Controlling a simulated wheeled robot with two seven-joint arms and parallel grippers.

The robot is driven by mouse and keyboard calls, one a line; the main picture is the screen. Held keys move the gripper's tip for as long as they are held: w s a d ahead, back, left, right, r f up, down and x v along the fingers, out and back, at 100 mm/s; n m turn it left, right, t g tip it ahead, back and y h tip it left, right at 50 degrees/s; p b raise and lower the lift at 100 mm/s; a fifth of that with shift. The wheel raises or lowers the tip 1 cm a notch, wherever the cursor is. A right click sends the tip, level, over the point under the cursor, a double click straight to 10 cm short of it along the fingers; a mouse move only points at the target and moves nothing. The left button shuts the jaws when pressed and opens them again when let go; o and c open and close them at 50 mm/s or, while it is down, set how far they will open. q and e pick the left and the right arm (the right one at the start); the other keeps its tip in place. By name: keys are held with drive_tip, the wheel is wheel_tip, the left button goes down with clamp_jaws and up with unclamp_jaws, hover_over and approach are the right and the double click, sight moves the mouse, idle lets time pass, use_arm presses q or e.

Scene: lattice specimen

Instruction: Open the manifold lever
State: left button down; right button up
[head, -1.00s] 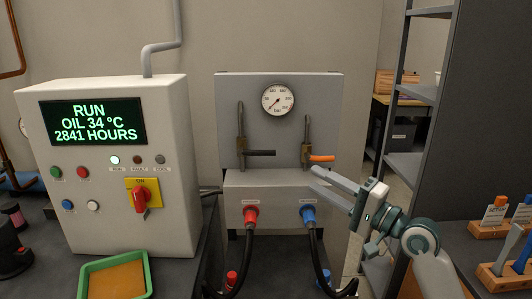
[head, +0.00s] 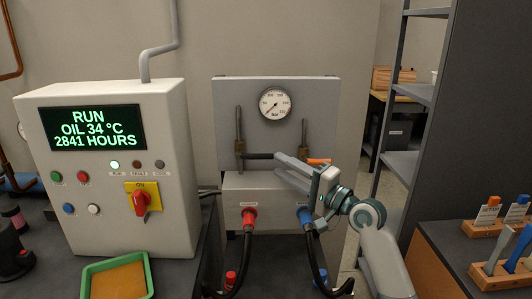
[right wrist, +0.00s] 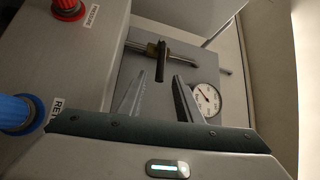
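The grey manifold panel (head: 225,100) has two upright pipes with valves. A black lever (head: 257,156) sticks out level to the right from the left valve. An orange lever (head: 318,161) is at the right valve, partly behind my right gripper. My right gripper (head: 277,163) is at the free end of the black lever. In the right wrist view my right gripper (right wrist: 160,82) is open, with the black lever's end (right wrist: 160,70) showing between its fingertips. I cannot tell whether they touch. My left gripper is not in view.
Below are a red hose fitting (head: 249,218) and a blue one (head: 305,216) with black hoses. A gauge (head: 275,103) sits above, close to the fingers in the wrist view. A control cabinet (head: 110,170) stands left, a dark shelf (head: 410,90) right. A green tray (head: 88,290) is in front.

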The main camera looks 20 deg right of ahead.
sight(266, 157)
drive_tip(key=p+x, duration=0.1)
drive_tip(key=x, duration=0.6)
drive_tip(key=shift+p, duration=0.3)
clamp_jaws()
